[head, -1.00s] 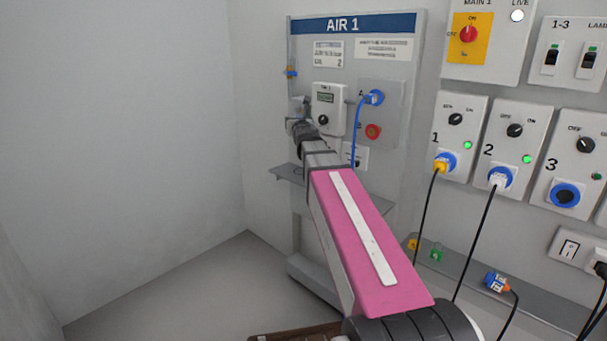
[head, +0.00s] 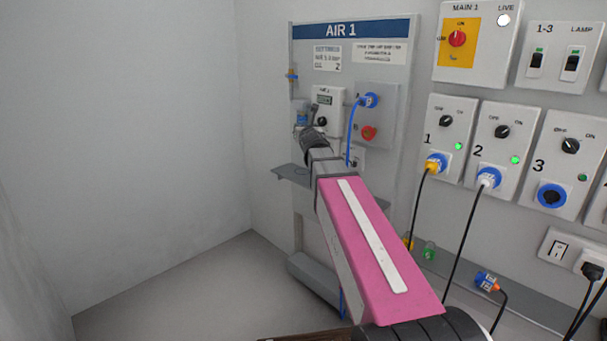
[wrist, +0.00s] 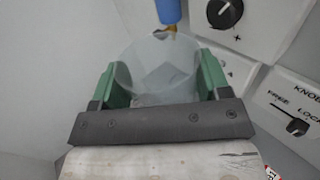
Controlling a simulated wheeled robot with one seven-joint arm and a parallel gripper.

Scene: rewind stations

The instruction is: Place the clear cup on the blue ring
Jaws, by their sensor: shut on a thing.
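The clear cup (wrist: 160,72) is between the green fingers of my gripper (wrist: 157,84) in the wrist view. The fingers are shut on its sides, and the cup looks see-through and pale. A blue cylinder with a brass-coloured tip (wrist: 168,10) shows just beyond the cup at the top edge of the wrist view. I cannot tell whether it touches the cup, or whether it belongs to the blue ring. In the head view a small blue part (head: 302,118) shows at the left of the AIR 1 panel, by the end of my arm. My arm hides most of the gripper there.
The AIR 1 panel (head: 398,75) carries a meter box (head: 326,98) close to the right of my wrist and a blue hose (head: 351,130). A grey shelf (head: 290,174) juts out below. Numbered socket boxes with black cables fill the right wall. The left side is open floor.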

